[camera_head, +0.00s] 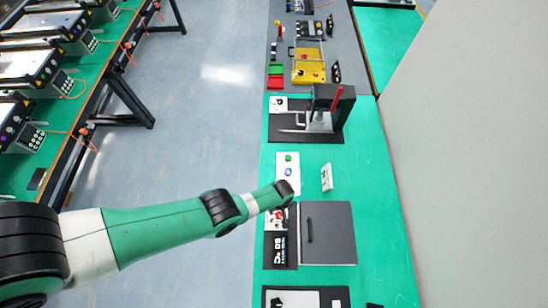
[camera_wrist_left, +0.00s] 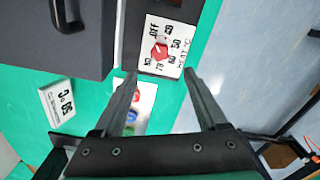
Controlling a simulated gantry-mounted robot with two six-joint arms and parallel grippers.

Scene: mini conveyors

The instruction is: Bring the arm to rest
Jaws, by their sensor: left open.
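My left arm (camera_head: 150,236) reaches in from the left in the head view, its wrist above the bench by a dark grey box (camera_head: 328,232). My left gripper (camera_wrist_left: 160,76) is open in the left wrist view, with nothing between its two fingers. A white dial panel with a red knob (camera_wrist_left: 159,50) lies just beyond the fingertips, apart from them as far as I can see. In the head view my wrist partly covers that panel and hides the fingers. My right gripper is in neither view.
A white button panel (camera_head: 288,160) and a small white card (camera_head: 326,177) are beside my wrist. The card also shows in the left wrist view (camera_wrist_left: 63,102). A black stand (camera_head: 334,104) is farther up the green bench (camera_head: 367,160). Grey floor (camera_head: 190,130) is open to the left.

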